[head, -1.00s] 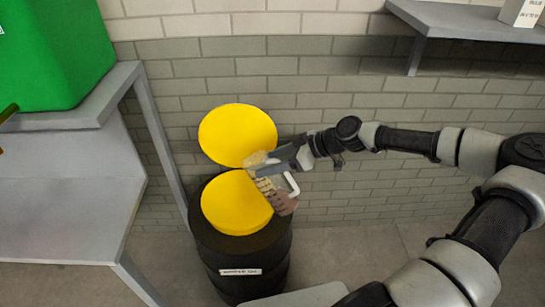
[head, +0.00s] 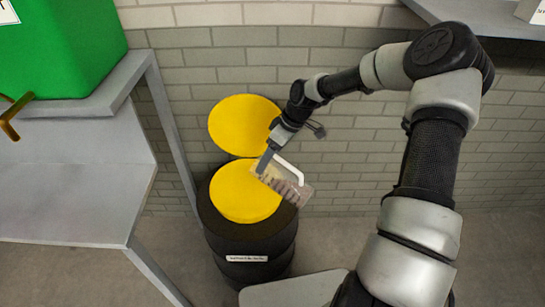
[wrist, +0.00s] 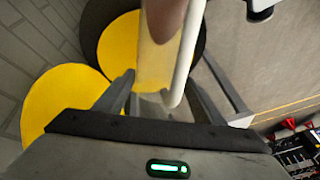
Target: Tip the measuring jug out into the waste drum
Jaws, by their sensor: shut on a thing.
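My gripper (head: 265,162) is shut on the measuring jug (head: 286,186), a clear vessel with dark graduation marks and a white handle. The jug lies tilted in the picture, with brownish contents showing toward its lower right end. It overlaps the right side of the waste drum (head: 250,245), a black drum with a yellow round top (head: 238,195) and a raised yellow disc (head: 240,125) behind. I cannot tell the jug's height above the drum or whether anything pours. In the wrist view the jug (wrist: 160,55) is between my fingers (wrist: 165,95), with drum yellow at left.
A grey bench (head: 70,200) with a green container (head: 65,50) stands left of the drum. A brick wall is close behind it. A grey shelf (head: 480,12) is at the upper right. The floor right of the drum looks clear.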

